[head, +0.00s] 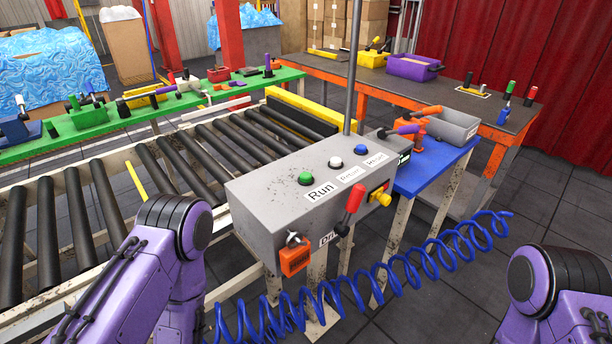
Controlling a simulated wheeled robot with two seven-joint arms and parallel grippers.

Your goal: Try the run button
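The run button (305,178) is a green round button on top of a grey control box (262,196) at the middle of the head view. A white label (321,192) reading "Run" lies in front of it. A white button (335,162) and a blue button (361,150) sit in a row to its right, each with a label. Purple links of my two arms show at the lower left and lower right. Neither gripper shows in the view, and nothing of mine touches the green button.
A red-handled lever (350,208), an orange padlock-like piece (294,258) and a yellow-based red knob (380,195) are on the box's front. A blue coiled hose (400,268) hangs before it. A roller conveyor (120,190) is left; a blue table (430,170) is right.

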